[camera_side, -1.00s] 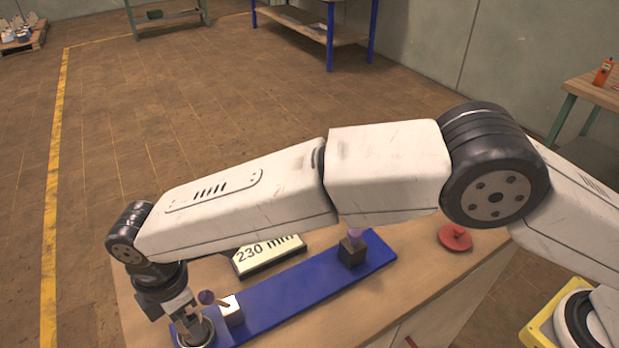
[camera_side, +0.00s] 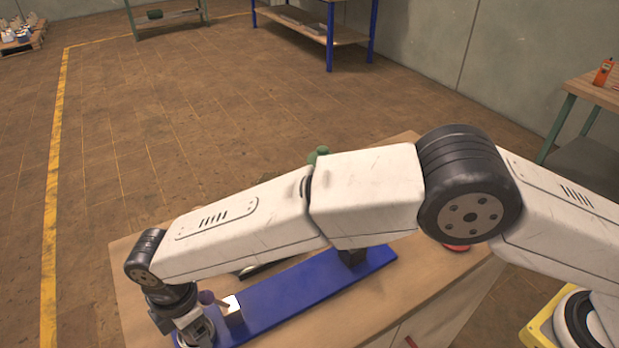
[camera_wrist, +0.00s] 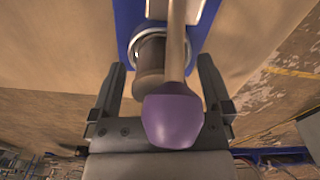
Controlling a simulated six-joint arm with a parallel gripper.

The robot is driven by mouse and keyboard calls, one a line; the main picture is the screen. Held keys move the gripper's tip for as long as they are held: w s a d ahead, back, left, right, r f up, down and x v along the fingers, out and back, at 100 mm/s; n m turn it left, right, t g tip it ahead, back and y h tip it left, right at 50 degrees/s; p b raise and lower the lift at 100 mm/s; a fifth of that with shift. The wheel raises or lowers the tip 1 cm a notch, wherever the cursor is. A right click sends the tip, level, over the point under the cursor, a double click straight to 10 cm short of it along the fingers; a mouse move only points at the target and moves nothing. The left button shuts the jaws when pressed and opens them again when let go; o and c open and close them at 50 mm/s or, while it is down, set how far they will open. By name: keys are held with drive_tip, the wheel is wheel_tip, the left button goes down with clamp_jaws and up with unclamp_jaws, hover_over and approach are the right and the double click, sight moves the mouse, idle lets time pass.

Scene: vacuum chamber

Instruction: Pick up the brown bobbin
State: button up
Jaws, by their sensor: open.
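The brown bobbin (camera_wrist: 150,84) shows in the wrist view as a dark brown cylinder at the metal ring (camera_wrist: 148,45) on the blue bar (camera_wrist: 129,14). A purple knob (camera_wrist: 172,122) on a light rod hides part of its right side. My gripper (camera_wrist: 161,66) is open, with one finger on each side of the bobbin and the rod. I cannot tell whether the fingers touch either. In the side view my gripper (camera_side: 192,328) is low over the left end of the blue bar (camera_side: 300,290). The bobbin cannot be made out there.
A red object (camera_side: 456,248) and a green one (camera_side: 318,155) are partly hidden by my arm.

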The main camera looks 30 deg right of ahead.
drive_tip(key=c, duration=1.3)
drive_tip(key=shift+r, duration=0.15)
wheel_tip(320, 180, up, 18)
